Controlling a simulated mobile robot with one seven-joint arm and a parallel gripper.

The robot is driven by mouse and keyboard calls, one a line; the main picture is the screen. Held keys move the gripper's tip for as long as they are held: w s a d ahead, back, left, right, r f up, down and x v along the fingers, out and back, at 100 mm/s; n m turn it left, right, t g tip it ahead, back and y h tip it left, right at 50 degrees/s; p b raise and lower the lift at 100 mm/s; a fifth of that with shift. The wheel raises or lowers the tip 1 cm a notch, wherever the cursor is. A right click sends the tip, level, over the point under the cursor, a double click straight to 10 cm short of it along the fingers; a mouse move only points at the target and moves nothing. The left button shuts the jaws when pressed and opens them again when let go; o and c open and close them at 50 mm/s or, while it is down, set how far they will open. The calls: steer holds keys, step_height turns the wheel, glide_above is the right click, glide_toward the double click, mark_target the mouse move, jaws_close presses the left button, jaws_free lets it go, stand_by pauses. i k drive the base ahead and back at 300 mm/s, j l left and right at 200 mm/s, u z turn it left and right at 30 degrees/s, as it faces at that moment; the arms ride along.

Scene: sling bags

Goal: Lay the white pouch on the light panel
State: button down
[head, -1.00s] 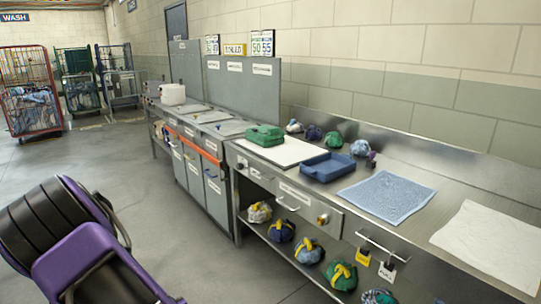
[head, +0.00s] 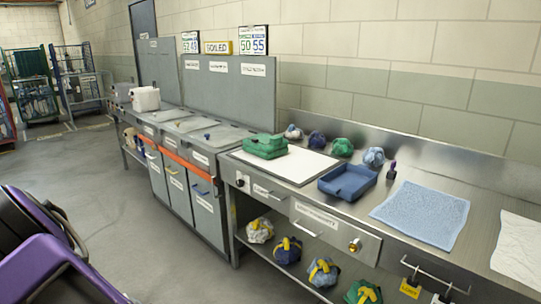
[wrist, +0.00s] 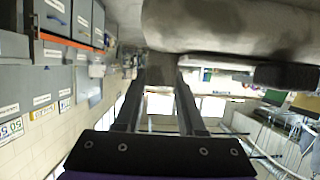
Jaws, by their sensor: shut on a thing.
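My gripper (wrist: 166,78) shows in the wrist view, its two dark fingers reaching up the picture. It is shut on a bulky, pale grey-looking soft thing (wrist: 225,22) at the top, which appears to be the white pouch in shade; its far side is out of frame. The light panel (head: 312,166) is a flat white rectangle on the steel counter in the head view.
A blue tray (head: 347,182) stands right of the panel, with a blue towel (head: 421,213) and a white cloth (head: 519,248) further right. Several small bundles (head: 317,140) line the back. A white container (head: 146,99) stands at the left. Floor before the counter is clear.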

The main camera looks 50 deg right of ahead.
mark_target(296, 163)
steer(key=i+j, duration=0.1)
steer(key=i, duration=1.85)
steer(key=i+l+z, duration=0.1)
steer(key=z, duration=3.2)
steer(key=j, duration=0.1)
